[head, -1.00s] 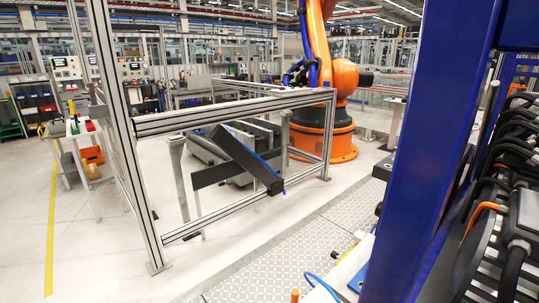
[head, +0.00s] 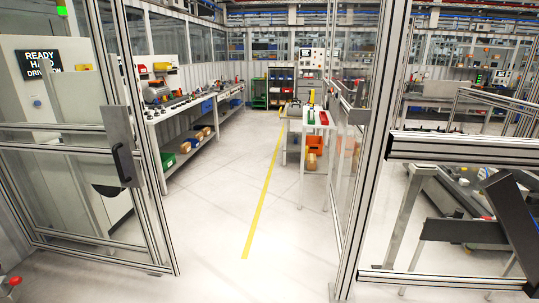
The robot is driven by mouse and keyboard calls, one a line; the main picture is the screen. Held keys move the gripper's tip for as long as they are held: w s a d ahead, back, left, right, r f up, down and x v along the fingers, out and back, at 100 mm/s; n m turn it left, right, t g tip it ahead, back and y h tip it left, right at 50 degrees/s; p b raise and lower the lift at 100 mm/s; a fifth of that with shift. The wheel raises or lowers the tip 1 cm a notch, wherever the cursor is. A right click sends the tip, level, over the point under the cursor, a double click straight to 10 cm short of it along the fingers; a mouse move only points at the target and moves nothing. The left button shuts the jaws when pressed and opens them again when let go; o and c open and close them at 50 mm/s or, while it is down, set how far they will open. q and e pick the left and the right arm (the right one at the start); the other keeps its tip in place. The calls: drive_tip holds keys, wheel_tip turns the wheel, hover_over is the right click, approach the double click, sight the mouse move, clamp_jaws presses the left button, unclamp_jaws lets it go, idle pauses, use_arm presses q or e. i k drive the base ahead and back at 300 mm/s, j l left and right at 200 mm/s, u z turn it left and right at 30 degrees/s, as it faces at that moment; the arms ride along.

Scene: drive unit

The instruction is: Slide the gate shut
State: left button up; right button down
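The gate (head: 70,140) is an aluminium-framed clear panel at the left of the head view. A black pull handle (head: 123,163) on a grey plate sits near its right edge. The gate stands open: a wide gap lies between its right edge and the aluminium fence post (head: 366,170) right of centre. A grey bracket (head: 354,108) is fixed on that post at about handle height. Neither of my grippers can be made out, and nothing is seen touching the handle.
Through the gap, the pale floor (head: 215,215) with a yellow line (head: 262,205) is clear. A long workbench (head: 190,108) stands behind the gate, and a small table (head: 314,122) stands beyond the post. Low fence rails (head: 460,148) run off right.

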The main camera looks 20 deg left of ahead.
sight(126, 157)
drive_tip(key=i+j+u, duration=0.3)
drive_tip(key=i, duration=0.35)
drive_tip(key=i+u, duration=0.3)
drive_tip(key=i, duration=0.35)
drive_tip(key=i+l+u, duration=0.1)
drive_tip(key=i+u, duration=0.25)
drive_tip(key=i+l+u, duration=0.3)
drive_tip(key=i, duration=0.3)
drive_tip(key=i+l+u, duration=0.55)
drive_tip(key=u, duration=0.15)
drive_tip(key=i+l+u, duration=0.45)
drive_tip(key=l+u, duration=0.2)
drive_tip(key=i+l+u, duration=0.1)
drive_tip(key=l+u, duration=0.25)
drive_tip(key=i+l+u, duration=0.1)
drive_tip(key=l+u, duration=0.6)
drive_tip(key=l, duration=0.15)
drive_tip(key=l+u, duration=0.2)
drive_tip(key=l, duration=0.45)
